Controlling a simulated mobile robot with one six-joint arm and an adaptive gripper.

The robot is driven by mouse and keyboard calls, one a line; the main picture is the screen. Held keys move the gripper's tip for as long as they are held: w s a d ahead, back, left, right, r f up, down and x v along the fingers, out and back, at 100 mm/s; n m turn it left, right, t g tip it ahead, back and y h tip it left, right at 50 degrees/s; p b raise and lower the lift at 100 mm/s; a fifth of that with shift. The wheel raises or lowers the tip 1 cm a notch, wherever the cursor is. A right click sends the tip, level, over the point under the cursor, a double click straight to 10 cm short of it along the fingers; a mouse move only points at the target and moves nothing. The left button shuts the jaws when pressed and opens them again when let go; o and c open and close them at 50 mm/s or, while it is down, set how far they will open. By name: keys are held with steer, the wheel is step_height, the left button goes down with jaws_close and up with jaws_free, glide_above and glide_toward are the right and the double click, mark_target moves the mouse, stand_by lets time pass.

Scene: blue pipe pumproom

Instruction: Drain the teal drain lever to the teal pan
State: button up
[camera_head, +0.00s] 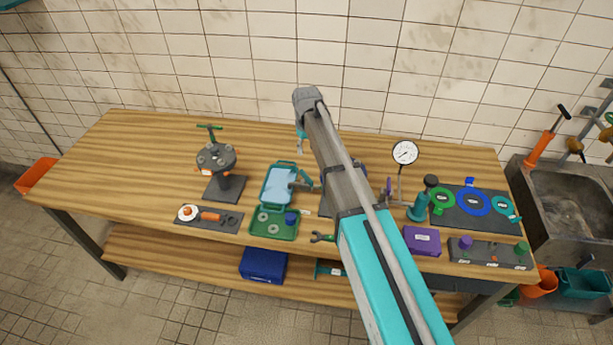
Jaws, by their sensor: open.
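A teal pan (283,165) with a light-blue surface inside lies on the bench, left of my arm. A small teal part (303,180), which looks like the drain lever, sticks out over the pan's right side. Its mount is mostly hidden behind my arm; only a dark base edge (324,206) shows. My arm reaches up across the middle of the bench. My gripper (300,147) hangs beneath the arm's grey far end, above and behind the pan. It is small and partly hidden, open, and apart from the lever as far as I can tell.
A green tray (259,234) with rings and a blue cap lies before the pan. A valve stand (225,188) is left. A pressure gauge (404,152), a purple box (422,240) and a mat with coloured rings (450,219) are right. The back bench is clear.

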mark_target(307, 175)
steer(key=shift+f, duration=0.15)
step_height(307, 175, down, 14)
steer(key=b, duration=1.3)
steer(key=shift+r+b, duration=0.25)
steer(key=shift+b, duration=0.05)
jaws_close()
